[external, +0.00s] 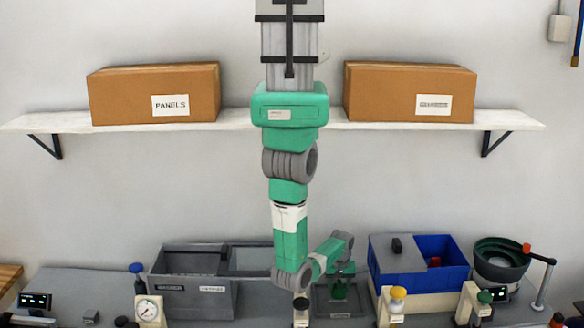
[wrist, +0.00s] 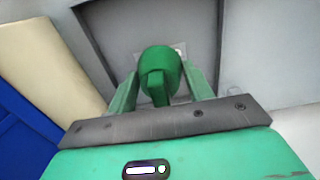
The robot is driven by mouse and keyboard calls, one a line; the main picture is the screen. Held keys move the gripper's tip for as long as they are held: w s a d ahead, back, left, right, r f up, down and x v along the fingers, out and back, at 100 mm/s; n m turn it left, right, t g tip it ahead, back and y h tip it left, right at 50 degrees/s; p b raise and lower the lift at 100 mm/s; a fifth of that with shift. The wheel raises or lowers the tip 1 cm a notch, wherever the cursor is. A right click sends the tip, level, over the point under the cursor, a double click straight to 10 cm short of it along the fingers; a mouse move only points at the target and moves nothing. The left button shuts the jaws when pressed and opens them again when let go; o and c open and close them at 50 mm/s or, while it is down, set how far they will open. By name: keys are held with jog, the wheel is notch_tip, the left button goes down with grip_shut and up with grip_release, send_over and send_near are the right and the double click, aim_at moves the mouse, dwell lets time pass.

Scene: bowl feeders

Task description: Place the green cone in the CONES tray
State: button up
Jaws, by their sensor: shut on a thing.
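My gripper (wrist: 160,85) is shut on a green piece (wrist: 160,68), which I take to be the green cone; from the wrist its cone shape is not clear. In the external view the green piece (external: 338,291) hangs under my gripper (external: 341,278), over a dark grey square recess or plate (external: 340,308). Whether it touches the surface below cannot be told. A grey divided bin (external: 185,304) stands left of my arm with two small labels on its front, too blurred to read. I cannot tell which one is the CONES tray.
A blue bin (external: 436,282) with a red thing inside stands right of my gripper. A dark green bowl feeder (external: 499,262) is at the far right. Posts with coloured knobs, like the yellow one (external: 397,297), line the front. A shelf (external: 235,121) with two cardboard boxes hangs behind.

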aim_at(342, 279)
jog(key=shift+f, duration=1.45)
jog(key=shift+f, duration=0.15)
jog(key=o, duration=1.1)
notch_tip(342, 279, up, 12)
jog(key=shift+r+p, duration=0.15)
jog(key=shift+p, duration=0.6)
